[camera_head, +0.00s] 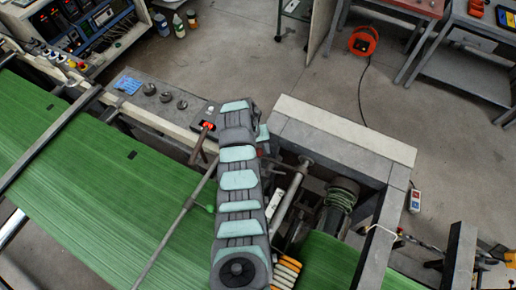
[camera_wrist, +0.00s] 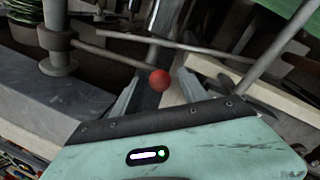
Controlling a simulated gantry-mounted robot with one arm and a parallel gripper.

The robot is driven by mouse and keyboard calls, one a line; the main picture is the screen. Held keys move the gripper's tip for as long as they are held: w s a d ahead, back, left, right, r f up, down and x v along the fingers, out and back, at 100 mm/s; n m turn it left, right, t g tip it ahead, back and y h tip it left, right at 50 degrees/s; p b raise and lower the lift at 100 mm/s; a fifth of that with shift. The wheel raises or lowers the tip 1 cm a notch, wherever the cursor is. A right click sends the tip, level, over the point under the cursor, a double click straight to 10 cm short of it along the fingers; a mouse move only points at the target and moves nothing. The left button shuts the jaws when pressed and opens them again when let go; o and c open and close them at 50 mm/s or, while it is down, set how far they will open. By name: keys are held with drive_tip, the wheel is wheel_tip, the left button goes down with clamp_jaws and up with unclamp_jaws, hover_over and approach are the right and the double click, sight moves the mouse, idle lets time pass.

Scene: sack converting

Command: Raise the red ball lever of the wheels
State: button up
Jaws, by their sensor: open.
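In the wrist view the red ball (camera_wrist: 160,81) sits at the end of a thin grey rod (camera_wrist: 112,57), which runs left to a collar on an upright post (camera_wrist: 57,40). My gripper (camera_wrist: 158,88) is open, with one finger to the left of the ball and one to the right. The ball appears in the gap between them; I cannot tell its depth or whether either finger touches it. In the head view my arm covers this place, and neither the gripper's fingers nor the ball lever can be made out for certain.
Green woven sheet (camera_head: 110,190) runs across the machine at left. A control panel (camera_head: 160,98) with knobs stands beyond it. Bars and rods surround the gripper closely.

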drive_tip(key=shift+c, duration=0.5)
drive_tip(key=shift+w, duration=0.1)
clamp_jaws()
idle(0.8)
